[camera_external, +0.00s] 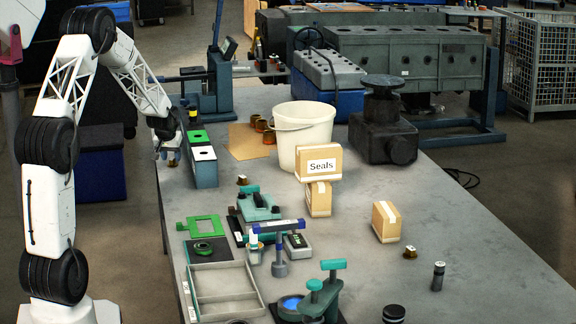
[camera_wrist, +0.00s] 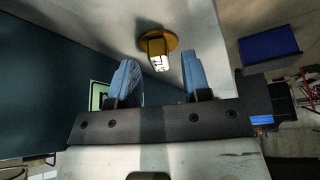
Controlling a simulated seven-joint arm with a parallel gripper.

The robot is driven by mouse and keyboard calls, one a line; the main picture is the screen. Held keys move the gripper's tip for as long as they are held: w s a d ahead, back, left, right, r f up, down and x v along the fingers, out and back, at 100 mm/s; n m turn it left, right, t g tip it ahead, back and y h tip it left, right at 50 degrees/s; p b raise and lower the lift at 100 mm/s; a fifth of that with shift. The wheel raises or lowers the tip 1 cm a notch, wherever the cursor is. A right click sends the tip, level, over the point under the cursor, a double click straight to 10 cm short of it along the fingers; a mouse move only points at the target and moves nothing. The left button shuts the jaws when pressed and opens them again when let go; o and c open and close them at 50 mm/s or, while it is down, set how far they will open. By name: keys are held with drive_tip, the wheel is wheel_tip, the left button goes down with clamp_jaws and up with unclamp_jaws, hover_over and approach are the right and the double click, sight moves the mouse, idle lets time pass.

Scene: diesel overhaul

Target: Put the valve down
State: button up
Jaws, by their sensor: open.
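A small brass valve (camera_wrist: 158,42) with a round flange and a white marked end shows in the wrist view, on the grey table surface. It lies just beyond my fingertips and between their lines, apart from both fingers. My gripper (camera_wrist: 160,72) is open, with its two blue fingers spread and nothing between them. In the external view my gripper (camera_external: 168,156) is low at the table's left edge, beside a blue-grey box. The valve is mostly hidden there by my gripper.
The blue-grey box (camera_external: 203,174) with green and white tops stands close right of my gripper. A white bucket (camera_external: 302,135), a Seals carton (camera_external: 318,160) and a grey tray (camera_external: 222,290) stand farther off. Similar small brass parts (camera_external: 242,180) sit on the table.

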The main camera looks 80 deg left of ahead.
drive_tip(key=v, duration=1.1)
drive_tip(key=shift+a+r, duration=0.1)
drive_tip(key=shift+r, duration=0.05)
idle(0.4)
drive_tip(key=w+d, duration=0.4)
drive_tip(key=d, duration=0.1)
drive_tip(key=w+d+r+m, duration=0.1)
drive_tip(key=w+d, duration=0.3)
drive_tip(key=d, duration=0.1)
drive_tip(key=w+d+m+t, duration=0.1)
drive_tip(key=w+d, duration=0.3)
drive_tip(key=d, duration=0.2)
drive_tip(key=shift+w+d+r+h, duration=0.1)
drive_tip(key=shift+w+r+h, duration=0.2)
drive_tip(key=shift+w+r, duration=0.05)
drive_tip(key=d+r+m+h, duration=0.1)
drive_tip(key=d+r+m, duration=0.25)
drive_tip(key=d, duration=1.35)
drive_tip(key=d+r+m+h, duration=0.15)
drive_tip(key=d+r, duration=0.35)
drive_tip(key=d, duration=1.1)
drive_tip(key=s+d+m, duration=0.3)
drive_tip(key=s+d, duration=0.7)
drive_tip(key=d, duration=0.2)
drive_tip(key=s+d+m+h, duration=0.1)
drive_tip(key=s+d+m, duration=0.2)
drive_tip(key=s+d, duration=0.7)
drive_tip(key=d, duration=0.2)
drive_tip(key=shift+d+r+m, duration=0.3)
drive_tip(key=shift+d+m, duration=0.1)
